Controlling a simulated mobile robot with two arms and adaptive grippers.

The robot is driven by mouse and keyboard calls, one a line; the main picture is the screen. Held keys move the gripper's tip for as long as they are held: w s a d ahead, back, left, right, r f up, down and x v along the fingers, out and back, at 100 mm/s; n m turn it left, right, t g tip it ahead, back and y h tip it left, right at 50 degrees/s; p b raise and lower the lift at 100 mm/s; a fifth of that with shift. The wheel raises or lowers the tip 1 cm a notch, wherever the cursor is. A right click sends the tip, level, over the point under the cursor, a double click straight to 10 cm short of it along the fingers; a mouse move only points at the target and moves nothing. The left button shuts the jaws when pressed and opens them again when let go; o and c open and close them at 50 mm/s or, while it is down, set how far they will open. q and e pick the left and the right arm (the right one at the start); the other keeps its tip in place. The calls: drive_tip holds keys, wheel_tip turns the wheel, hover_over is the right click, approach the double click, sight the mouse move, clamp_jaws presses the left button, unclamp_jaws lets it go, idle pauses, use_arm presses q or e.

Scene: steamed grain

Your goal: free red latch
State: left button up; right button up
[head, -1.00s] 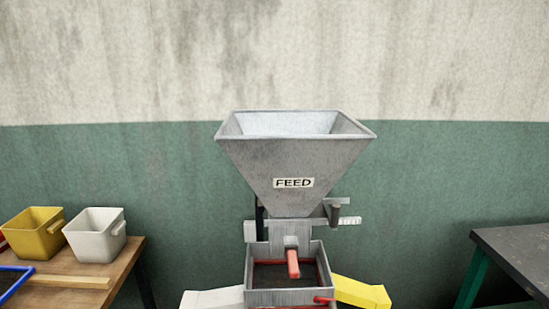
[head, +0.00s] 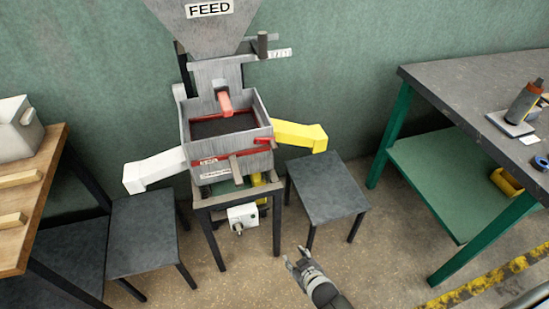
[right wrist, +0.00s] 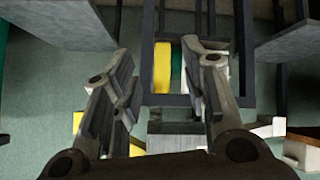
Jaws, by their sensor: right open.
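The grey feed machine (head: 222,70) stands against the green wall in the head view. Its open-topped box (head: 202,157) has a red band (head: 230,153) along its front. A small red piece (head: 262,140), which looks like the latch, sits at the box's right front corner. A thicker red lever (head: 225,102) sticks out above the box. My right gripper (head: 293,259) is low in front of the machine, apart from it, open and empty. Its two spread fingers show in the right wrist view (right wrist: 168,65). My left gripper is not in view.
A white chute (head: 155,169) and a yellow chute (head: 298,134) reach out over low dark stools (head: 328,188). A white box with a knob (head: 242,216) hangs under the machine. A green-legged workbench (head: 455,85) stands right, a wooden table (head: 40,190) left.

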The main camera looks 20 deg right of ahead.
drive_tip(key=w+r+t+b, duration=0.3)
drive_tip(key=w+r+t, duration=0.1)
drive_tip(key=w+r, duration=0.6)
drive_tip(key=t+b, duration=0.2)
drive_tip(key=t, duration=0.2)
approach(277, 152)
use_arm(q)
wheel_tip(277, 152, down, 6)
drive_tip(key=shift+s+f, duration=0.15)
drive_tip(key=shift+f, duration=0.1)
use_arm(e)
drive_tip(key=shift+n, duration=0.3)
drive_tip(key=w, duration=1.1)
drive_tip(key=shift+w+a+f, duration=0.1)
drive_tip(key=shift+a, duration=0.15)
clamp_jaws()
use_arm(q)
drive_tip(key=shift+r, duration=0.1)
